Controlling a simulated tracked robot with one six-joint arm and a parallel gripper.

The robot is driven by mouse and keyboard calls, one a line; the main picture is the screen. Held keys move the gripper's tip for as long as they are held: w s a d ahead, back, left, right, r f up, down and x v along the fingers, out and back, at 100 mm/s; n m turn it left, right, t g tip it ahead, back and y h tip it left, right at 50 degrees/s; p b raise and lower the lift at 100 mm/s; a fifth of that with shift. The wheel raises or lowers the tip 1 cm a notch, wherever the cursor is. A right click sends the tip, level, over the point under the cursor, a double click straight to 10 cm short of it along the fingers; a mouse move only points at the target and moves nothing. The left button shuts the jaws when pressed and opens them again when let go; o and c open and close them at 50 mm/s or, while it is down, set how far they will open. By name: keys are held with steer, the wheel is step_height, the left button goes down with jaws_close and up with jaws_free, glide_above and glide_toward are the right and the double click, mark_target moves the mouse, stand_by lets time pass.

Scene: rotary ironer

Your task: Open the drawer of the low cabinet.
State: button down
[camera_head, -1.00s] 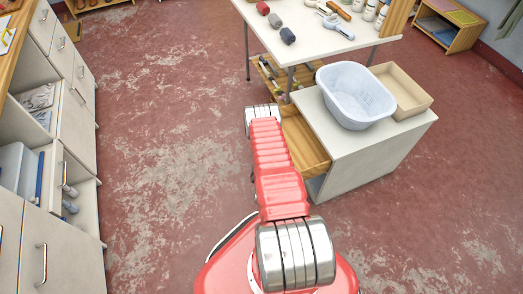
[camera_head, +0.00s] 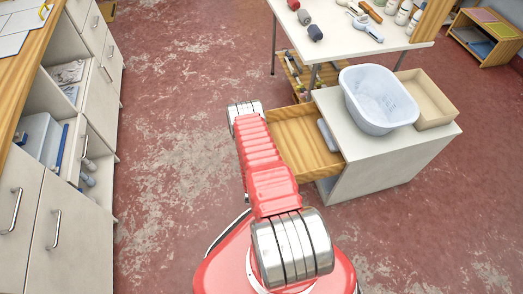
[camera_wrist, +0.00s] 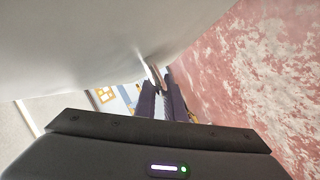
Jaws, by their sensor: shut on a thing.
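The low cabinet (camera_head: 395,160) is white and stands right of my arm in the head view. Its wooden drawer (camera_head: 292,133) is pulled well out toward the left, its inside showing. A grey object (camera_head: 327,135) lies in the drawer near the cabinet. My red arm hides the drawer's front, and my gripper is hidden in the head view. In the wrist view my gripper (camera_wrist: 160,90) is shut on the drawer's handle (camera_wrist: 154,73), beside a large pale surface that looks like the drawer front.
A pale blue tub (camera_head: 380,98) and an open box (camera_head: 432,103) stand on the cabinet. A table (camera_head: 345,35) with tools and bottles is behind it. Drawers and cupboards (camera_head: 75,240) line the left side. The red floor (camera_head: 170,130) left of my arm is clear.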

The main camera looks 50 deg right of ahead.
steer(key=shift+s+a+f, duration=0.1)
steer(key=shift+s+f, duration=0.15)
steer(key=c, duration=2.1)
jaws_free()
steer(key=shift+r, duration=0.1)
steer(key=shift+w, duration=0.1)
steer(key=v, duration=1.3)
steer(key=shift+s+a+r, duration=0.2)
steer(key=shift+s, duration=0.1)
